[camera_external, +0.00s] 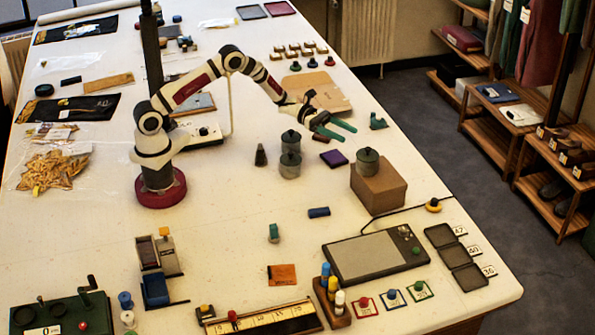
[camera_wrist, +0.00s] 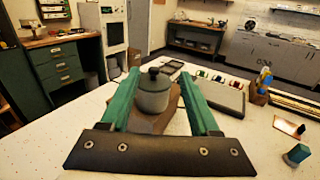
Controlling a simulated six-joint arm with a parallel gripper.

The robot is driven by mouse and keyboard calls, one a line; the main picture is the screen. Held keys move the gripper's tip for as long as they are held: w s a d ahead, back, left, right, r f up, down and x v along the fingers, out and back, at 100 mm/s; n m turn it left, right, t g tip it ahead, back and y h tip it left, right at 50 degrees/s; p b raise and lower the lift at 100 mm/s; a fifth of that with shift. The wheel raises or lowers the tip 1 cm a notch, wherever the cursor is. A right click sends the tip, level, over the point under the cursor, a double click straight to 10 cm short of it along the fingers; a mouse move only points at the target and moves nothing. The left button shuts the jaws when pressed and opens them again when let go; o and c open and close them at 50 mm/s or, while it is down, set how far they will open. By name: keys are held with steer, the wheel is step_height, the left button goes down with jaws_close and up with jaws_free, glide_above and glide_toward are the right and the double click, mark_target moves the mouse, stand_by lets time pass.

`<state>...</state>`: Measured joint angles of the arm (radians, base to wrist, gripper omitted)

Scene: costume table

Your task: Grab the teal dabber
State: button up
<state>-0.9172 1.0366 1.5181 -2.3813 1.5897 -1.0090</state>
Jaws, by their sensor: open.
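The teal dabber (camera_external: 274,233) is a small upright block on the white table, near the middle of the external view. In the wrist view the teal dabber (camera_wrist: 298,154) shows at the lower right edge, outside the fingers. My gripper (camera_external: 342,131) has green fingers, spread apart and empty. It is above the table, well behind and to the right of the dabber in the external view. In the wrist view my gripper (camera_wrist: 162,74) frames a grey lidded pot, which stands farther away and is not held.
The grey lidded pot (camera_external: 367,161) stands on a cardboard box (camera_external: 378,190). Stacked grey pots (camera_external: 290,160) and a dark cone-shaped piece (camera_external: 261,156) stand behind the dabber. A blue cylinder (camera_external: 319,212) and an orange card (camera_external: 282,275) lie near it. The table left of it is clear.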

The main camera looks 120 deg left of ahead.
steer(key=s+d+m+g+h, duration=0.35)
steer(key=s+d, duration=0.45)
steer(key=d, duration=0.4)
steer(key=s+d+m+g+h, duration=0.2)
steer(key=s+d+m+g, duration=0.15)
steer(key=s+d, duration=0.6)
steer(key=g, duration=0.1)
glide_toward(275, 233)
steer(key=shift+n, duration=0.4)
steer(key=x, duration=1.1)
steer(key=shift+w+d+f, duration=0.1)
steer(key=shift+d+f, duration=0.05)
steer(key=shift+f, duration=0.05)
jaws_close()
